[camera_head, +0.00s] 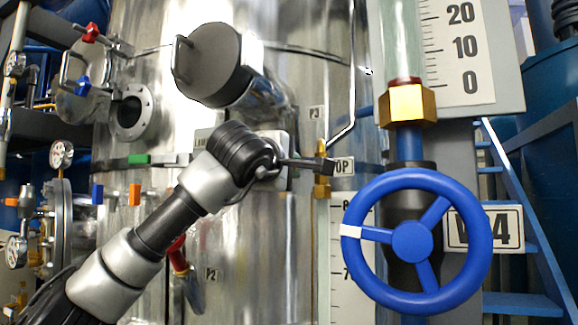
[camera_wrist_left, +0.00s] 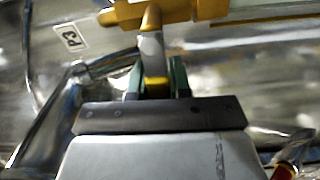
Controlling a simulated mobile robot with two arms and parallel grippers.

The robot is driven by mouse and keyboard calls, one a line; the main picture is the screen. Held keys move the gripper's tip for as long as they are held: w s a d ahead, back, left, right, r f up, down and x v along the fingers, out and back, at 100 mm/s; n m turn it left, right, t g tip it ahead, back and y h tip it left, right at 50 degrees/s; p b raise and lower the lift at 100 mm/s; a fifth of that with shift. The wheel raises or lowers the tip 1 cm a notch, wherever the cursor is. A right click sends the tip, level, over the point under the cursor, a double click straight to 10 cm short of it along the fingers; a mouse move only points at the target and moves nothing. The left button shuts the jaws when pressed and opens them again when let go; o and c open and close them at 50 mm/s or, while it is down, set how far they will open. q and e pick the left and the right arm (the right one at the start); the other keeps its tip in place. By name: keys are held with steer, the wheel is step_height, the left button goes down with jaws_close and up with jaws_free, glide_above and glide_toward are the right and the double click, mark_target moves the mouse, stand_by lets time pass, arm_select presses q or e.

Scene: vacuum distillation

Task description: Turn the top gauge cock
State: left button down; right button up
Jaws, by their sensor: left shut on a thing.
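The top gauge cock (camera_head: 322,188) is a small brass fitting at the upper end of a narrow sight gauge (camera_head: 323,250) on the steel vessel. In the left wrist view the brass cock (camera_wrist_left: 190,10) is at the top, and its handle (camera_wrist_left: 151,48), pale with a yellow end, reaches down toward me. My left gripper (camera_head: 312,163) is at the cock, coming from the left. In the wrist view my left gripper (camera_wrist_left: 154,82) has its green fingers on both sides of the handle's end, shut on it. My right gripper is not in view.
A large blue handwheel (camera_head: 412,243) stands close on the right, below a brass nut (camera_head: 407,104) and a glass tube. A round flanged port (camera_head: 207,65) juts out above my left arm. Pressure gauges (camera_head: 61,155) and small valves are at the left.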

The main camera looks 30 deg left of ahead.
arm_select(q)
steer(key=shift+w+d+r+m+p, duration=0.1)
steer(key=shift+d+r+m+p, duration=0.7)
steer(key=shift+m+p, duration=1.3)
steer(key=shift+w+d+r+m+p, duration=0.1)
steer(key=shift+d+r+m+p, duration=0.75)
steer(key=shift+m, duration=2.4)
steer(key=shift+d+r+m+p, duration=0.7)
steer(key=shift+m+p, duration=0.95)
steer(key=shift+m, duration=1)
steer(key=shift+d+f, duration=0.1)
steer(key=c, duration=1.5)
jaws_free()
steer(key=o, duration=0.5)
steer(key=shift+s, duration=0.1)
steer(key=shift+c, duration=0.2)
